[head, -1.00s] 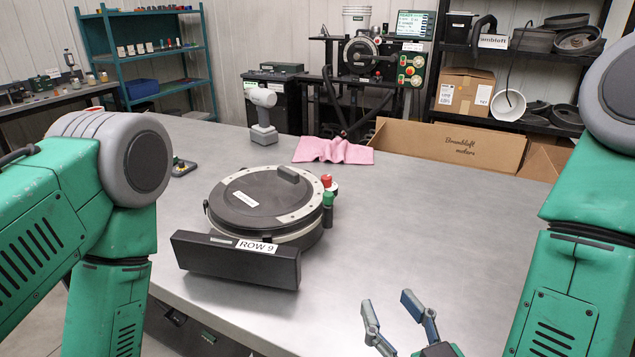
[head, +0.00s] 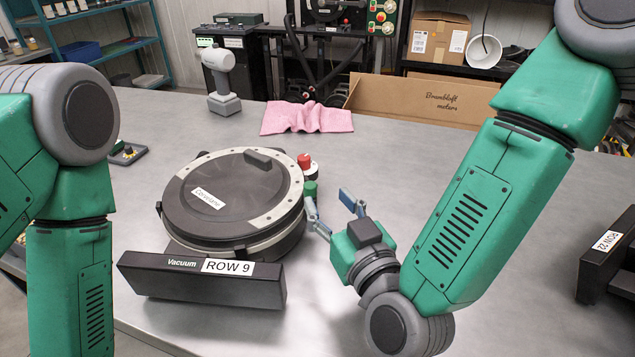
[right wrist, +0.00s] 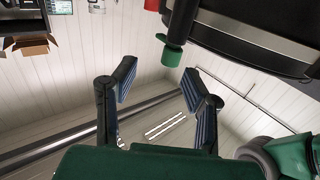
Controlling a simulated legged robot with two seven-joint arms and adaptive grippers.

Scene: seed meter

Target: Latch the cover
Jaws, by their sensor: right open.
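The seed meter's round dark cover (head: 228,195) lies flat on its housing (head: 282,243), with a light speckled rim strip along its right side. A green-capped dark post (head: 310,190) stands at the housing's right edge; a red knob (head: 305,160) on a white base is just behind it. My right gripper (head: 329,198) is open and empty, its fingertips just right of the green cap. In the right wrist view the green cap (right wrist: 171,57) is ahead of the open fingers (right wrist: 158,84), apart from them. My left arm shows at the left, but its gripper is out of view.
A black box marked Vacuum ROW 9 (head: 200,281) is at the meter's front. A pink cloth (head: 306,118), a grey drill-like tool (head: 222,80) and a cardboard box (head: 425,103) are behind. A ROW 22 unit (head: 607,258) is at the right. The table's right middle is clear.

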